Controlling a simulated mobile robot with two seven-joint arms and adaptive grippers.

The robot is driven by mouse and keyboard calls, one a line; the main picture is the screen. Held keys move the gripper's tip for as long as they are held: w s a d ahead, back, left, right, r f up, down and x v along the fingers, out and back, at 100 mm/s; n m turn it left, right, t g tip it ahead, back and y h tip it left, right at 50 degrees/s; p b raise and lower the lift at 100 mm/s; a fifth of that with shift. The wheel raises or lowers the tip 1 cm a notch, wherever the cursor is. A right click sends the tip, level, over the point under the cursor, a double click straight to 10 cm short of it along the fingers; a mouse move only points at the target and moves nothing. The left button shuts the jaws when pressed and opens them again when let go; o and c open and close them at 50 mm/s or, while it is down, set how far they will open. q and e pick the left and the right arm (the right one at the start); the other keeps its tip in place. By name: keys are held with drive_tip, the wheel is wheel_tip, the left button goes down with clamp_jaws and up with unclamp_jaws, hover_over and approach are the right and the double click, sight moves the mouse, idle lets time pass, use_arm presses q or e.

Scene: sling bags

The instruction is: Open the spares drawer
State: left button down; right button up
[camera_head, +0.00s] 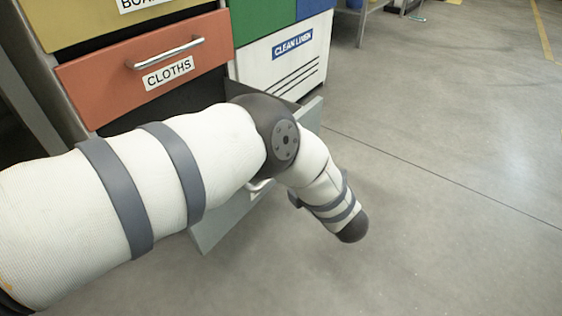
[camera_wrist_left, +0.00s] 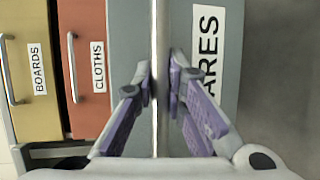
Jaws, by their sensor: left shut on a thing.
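The spares drawer has a grey front (camera_head: 226,218) that stands out from the cabinet below the cloths drawer, partly covered by my left arm. In the left wrist view its front (camera_wrist_left: 230,75) shows a white label (camera_wrist_left: 208,60) reading "ARES", the rest cut off or covered. In the head view my forearm hides the gripper. My right gripper is in neither view.
An orange cloths drawer (camera_head: 110,88) and a yellow boards drawer (camera_head: 75,22) sit above and look shut. A white clean linen bin (camera_head: 285,72) stands right of the cabinet, beneath green and blue panels. The concrete floor (camera_head: 440,180) to the right is clear.

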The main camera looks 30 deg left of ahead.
use_arm(q)
drive_tip(key=c, duration=1.6)
unclamp_jaws()
drive_tip(key=v, duration=1.2)
